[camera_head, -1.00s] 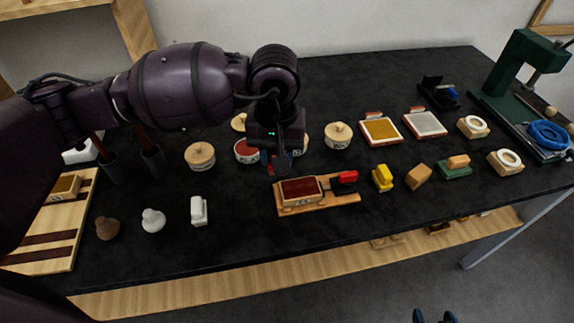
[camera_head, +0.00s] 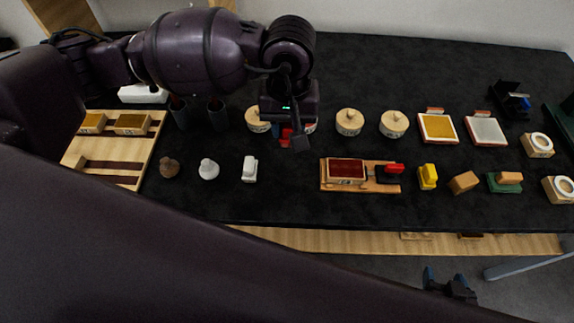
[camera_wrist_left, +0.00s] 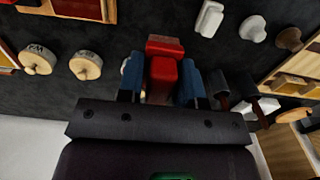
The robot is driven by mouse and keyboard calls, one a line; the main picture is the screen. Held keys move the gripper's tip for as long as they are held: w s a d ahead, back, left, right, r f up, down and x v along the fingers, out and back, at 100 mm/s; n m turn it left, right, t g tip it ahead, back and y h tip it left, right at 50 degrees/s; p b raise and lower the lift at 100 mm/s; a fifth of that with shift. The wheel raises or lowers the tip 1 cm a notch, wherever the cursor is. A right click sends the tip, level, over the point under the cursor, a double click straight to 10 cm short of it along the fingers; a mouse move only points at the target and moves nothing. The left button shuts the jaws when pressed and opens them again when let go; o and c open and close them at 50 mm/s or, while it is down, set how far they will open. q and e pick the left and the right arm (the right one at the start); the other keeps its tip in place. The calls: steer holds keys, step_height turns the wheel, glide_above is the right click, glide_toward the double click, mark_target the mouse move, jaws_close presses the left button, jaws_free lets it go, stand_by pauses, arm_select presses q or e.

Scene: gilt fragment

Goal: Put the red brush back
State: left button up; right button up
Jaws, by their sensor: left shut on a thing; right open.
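My left gripper (camera_head: 290,137) is shut on a red block-shaped brush (camera_wrist_left: 163,75) and holds it over the table in front of the round-lidded tins. In the left wrist view the brush sits between the blue fingertips; the fingers hide part of it. A wooden stand (camera_head: 352,186) lies to the right and nearer the front edge. It bears a box with a dark red pad (camera_head: 346,168) and a black piece with a red top (camera_head: 392,171). My right gripper (camera_head: 450,285) is open, low beyond the table's front edge.
Light lidded tins (camera_head: 349,122) stand behind the wooden stand. A white brush (camera_head: 249,168) and two knobbed pieces (camera_head: 209,168) are front left, by a striped wooden board (camera_head: 76,158). A yellow brush (camera_head: 428,177) is right of the stand. Dark table is bare left of the stand.

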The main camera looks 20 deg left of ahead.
arm_select(q)
glide_above(288, 176)
step_height(288, 176, down, 10)
steer(key=shift+r, duration=0.2)
steer(key=shift+f, duration=0.75)
step_height(288, 176, down, 3)
steer(key=shift+f, duration=0.3)
steer(key=o, duration=0.9)
steer(key=shift+r, duration=0.45)
step_height(288, 176, up, 11)
steer(key=shift+f, duration=0.15)
steer(key=shift+r, duration=0.35)
arm_select(e)
steer(key=shift+s+f, duration=0.15)
steer(key=shift+s, duration=0.05)
steer(key=shift+w+r, duration=0.35)
steer(key=shift+w, duration=0.15)
